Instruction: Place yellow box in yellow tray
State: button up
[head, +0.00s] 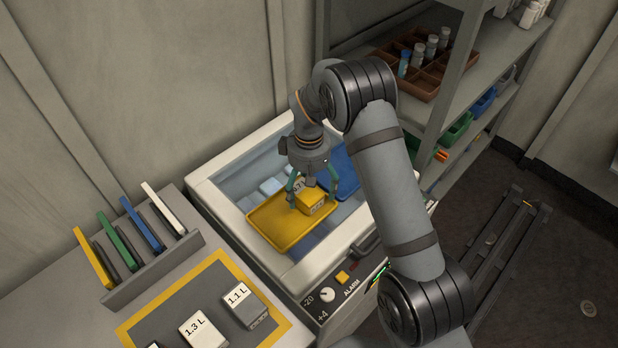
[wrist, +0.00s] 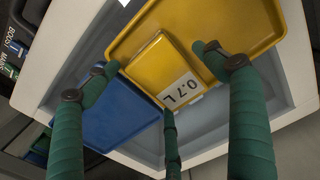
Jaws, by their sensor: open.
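The yellow box (head: 312,204) sits in the right-hand end of the yellow tray (head: 275,232), inside an open white-rimmed cooler. In the wrist view the box (wrist: 160,62) shows a white "0.7 L" label and lies within the rim of the tray (wrist: 255,22). My gripper (head: 312,190) is right above the box, with its green fingers spread. In the wrist view the fingers of my gripper (wrist: 160,62) stand apart on either side of the box, with a third finger near its label edge. I cannot tell whether any finger touches it.
A blue tray (head: 345,175) lies beside the yellow one in the cooler (head: 225,198). Left is a bench with colored upright panels (head: 140,225) and grey boxes labelled 1.3 L (head: 203,330) and 1.1 L (head: 244,306). A shelf unit (head: 480,75) stands behind my arm.

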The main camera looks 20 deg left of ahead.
notch_tip(320, 180, up, 12)
jog(key=b, duration=0.1)
dwell(0.4)
